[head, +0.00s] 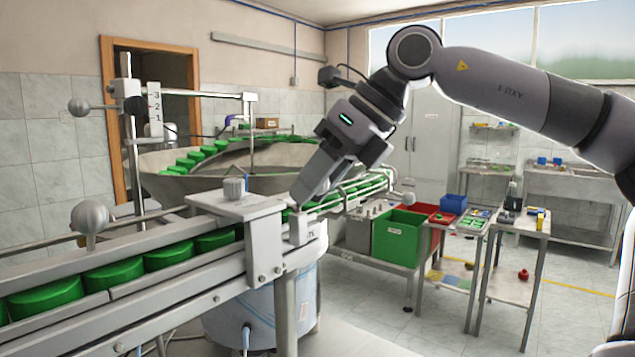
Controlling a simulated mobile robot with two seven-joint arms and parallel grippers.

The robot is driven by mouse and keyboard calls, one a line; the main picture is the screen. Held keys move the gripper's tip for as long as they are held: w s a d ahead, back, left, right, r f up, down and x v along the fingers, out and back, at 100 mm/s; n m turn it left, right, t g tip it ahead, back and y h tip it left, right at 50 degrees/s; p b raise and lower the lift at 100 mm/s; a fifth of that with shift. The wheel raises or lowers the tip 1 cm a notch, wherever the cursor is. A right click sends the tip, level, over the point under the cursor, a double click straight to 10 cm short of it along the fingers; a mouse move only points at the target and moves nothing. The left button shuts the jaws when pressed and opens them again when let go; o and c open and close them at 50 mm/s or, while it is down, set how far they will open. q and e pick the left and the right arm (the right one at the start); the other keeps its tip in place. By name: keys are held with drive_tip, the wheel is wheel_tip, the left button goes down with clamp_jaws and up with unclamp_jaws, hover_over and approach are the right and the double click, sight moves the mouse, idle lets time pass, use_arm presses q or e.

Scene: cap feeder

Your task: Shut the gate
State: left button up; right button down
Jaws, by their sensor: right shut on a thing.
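The conveyor channel (200,275) runs from the lower left toward the middle, with a row of green caps (115,274) in it. A metal bracket (235,207) with a grey knob on top spans the channel. At its right end is a small pale block (305,229), which looks like part of the gate. My right gripper (300,208) points down and left, its fingers shut at the top of this block. The fingers hide what lies between them, so I cannot tell how far the gate stands open. My left gripper is out of view.
A large metal feeder bowl (165,185) with green caps stands behind the channel. A post with a numbered scale (154,102) and ball knobs (90,216) rise at the left. A green bin (397,238), a red bin and a table with small parts stand to the right.

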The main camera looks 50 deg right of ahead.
idle(0.4)
drive_tip(key=c, duration=0.8)
unclamp_jaws()
drive_tip(key=v, duration=0.7)
